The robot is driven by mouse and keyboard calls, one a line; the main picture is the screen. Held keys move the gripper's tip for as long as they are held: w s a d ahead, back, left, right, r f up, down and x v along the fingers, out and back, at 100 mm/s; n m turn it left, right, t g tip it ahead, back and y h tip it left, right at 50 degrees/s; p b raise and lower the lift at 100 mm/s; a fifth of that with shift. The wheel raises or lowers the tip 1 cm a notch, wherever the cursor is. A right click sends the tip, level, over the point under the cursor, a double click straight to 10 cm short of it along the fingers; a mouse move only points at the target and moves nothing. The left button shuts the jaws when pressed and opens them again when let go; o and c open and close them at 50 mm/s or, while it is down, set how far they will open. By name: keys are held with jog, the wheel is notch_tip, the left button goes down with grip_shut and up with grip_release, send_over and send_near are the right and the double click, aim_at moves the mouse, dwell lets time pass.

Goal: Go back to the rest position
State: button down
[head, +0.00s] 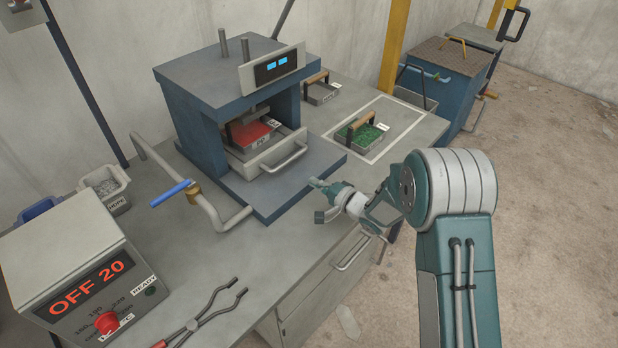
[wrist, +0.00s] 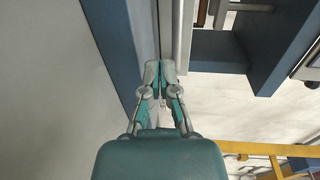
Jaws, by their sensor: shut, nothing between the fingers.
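My gripper (head: 318,184) is at the end of my arm, over the front right part of the grey workbench (head: 200,285), beside the base of the blue press (head: 225,100). It points left in the head view. In the wrist view my gripper (wrist: 160,66) shows its fingertips together with nothing between them. The fingers point up the picture towards blue and grey frame parts; I cannot tell how far off these are.
A tray with red material (head: 250,138) sits in the press. A green-filled tray (head: 362,137) stands in a white outline. A crank (head: 205,205), tongs (head: 210,318) and a control box (head: 70,275) reading OFF 20 are on the left. Floor (head: 555,200) at right is open.

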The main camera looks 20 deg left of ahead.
jog(key=v, duration=0.4)
jog(key=w+v, duration=0.1)
jog(key=v, duration=0.2)
jog(key=shift+d+r, duration=0.1)
jog(key=shift+d, duration=0.05)
jog(key=shift+w+a, duration=0.1)
jog(key=shift+a, duration=0.3)
jog(key=d+r+n+t+h, duration=0.1)
jog(key=d+r+t+h, duration=0.4)
jog(key=d+r+h, duration=1.05)
jog(key=s+d+r+n+g, duration=0.1)
jog(key=s+d+r, duration=0.2)
jog(key=s+d, duration=0.4)
jog(key=s+d+r+g, duration=0.1)
jog(key=s+d+r, duration=0.2)
jog(key=s+d, duration=0.35)
jog(key=s+d+n+g, duration=0.1)
jog(key=s+n+g, duration=0.1)
jog(key=s, duration=1.3)
jog(key=shift+f+n+g, duration=0.3)
jog(key=shift+g, duration=0.6)
